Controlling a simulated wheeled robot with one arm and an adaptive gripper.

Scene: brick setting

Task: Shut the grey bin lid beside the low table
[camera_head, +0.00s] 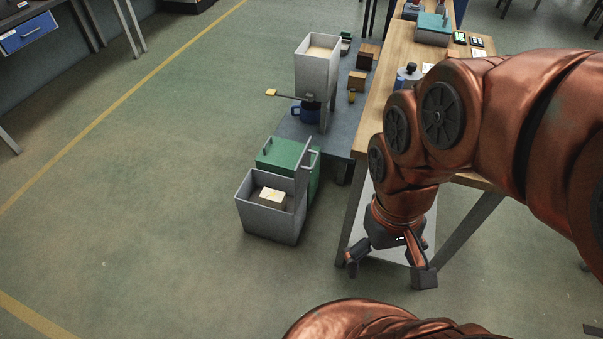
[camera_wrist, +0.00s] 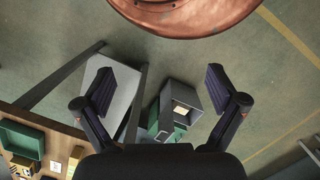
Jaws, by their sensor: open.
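The grey bin (camera_head: 268,222) stands on the floor at the near end of the low table (camera_head: 297,133). Its grey lid (camera_head: 302,172) stands up, open, along the bin's right side, with a handle on its outer face. A dark block with a pale label (camera_head: 272,195) lies inside. My gripper (camera_head: 388,273) is open and empty, right of the bin and apart from it, near the workbench leg.
A green bin (camera_head: 276,154) stands right behind the grey one. A wooden workbench (camera_head: 398,52) stands to the right. Floor left of the bins is clear.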

